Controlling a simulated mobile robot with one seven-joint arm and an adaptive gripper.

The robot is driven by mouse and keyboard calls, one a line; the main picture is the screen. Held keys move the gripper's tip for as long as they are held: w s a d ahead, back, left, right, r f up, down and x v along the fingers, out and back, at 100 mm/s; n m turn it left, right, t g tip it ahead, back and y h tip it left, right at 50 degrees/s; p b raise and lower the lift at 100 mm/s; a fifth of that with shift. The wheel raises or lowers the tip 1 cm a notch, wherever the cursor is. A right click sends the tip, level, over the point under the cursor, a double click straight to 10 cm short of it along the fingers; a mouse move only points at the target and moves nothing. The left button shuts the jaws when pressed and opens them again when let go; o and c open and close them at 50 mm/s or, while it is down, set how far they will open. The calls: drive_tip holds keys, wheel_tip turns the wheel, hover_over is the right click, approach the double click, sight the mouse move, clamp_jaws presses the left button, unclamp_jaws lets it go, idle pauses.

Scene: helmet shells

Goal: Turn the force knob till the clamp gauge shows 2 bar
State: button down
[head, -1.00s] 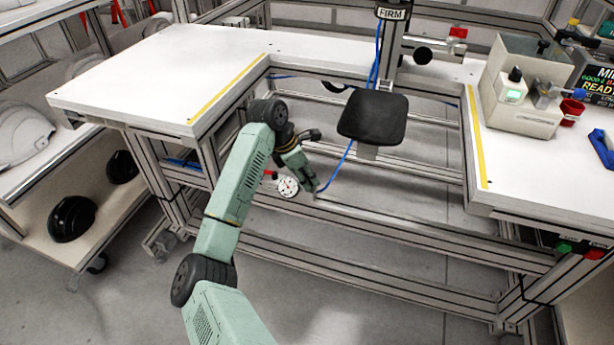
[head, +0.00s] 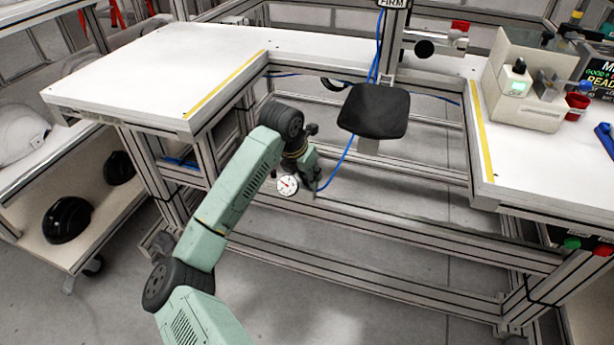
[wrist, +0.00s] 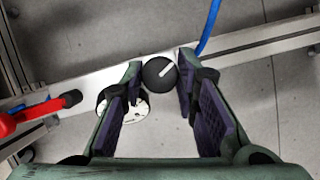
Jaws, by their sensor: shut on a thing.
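The force knob (wrist: 158,75), round and black with a white pointer line, sits between my fingertips in the wrist view. Its line points up and to the right. My gripper (wrist: 160,78) is shut on it; in the head view my gripper (head: 312,181) is low in the frame opening and hides the knob. The clamp gauge (head: 287,186) is a small white dial with a red needle, just left of my gripper. Its scale is too small to read. In the wrist view the gauge (wrist: 137,108) is partly covered by the left finger.
A red lever (wrist: 36,116) stands left of the gauge. A blue hose (head: 338,166) rises beside my gripper. A black pad (head: 374,110) hangs above it to the right. Frame rails (head: 400,225) run below, and white tabletops (head: 150,70) flank the opening.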

idle(0.3)
drive_tip(key=c, duration=1.3)
unclamp_jaws()
drive_tip(key=shift+r, duration=0.1)
drive_tip(key=v, duration=1.2)
drive_tip(key=shift+s, duration=0.15)
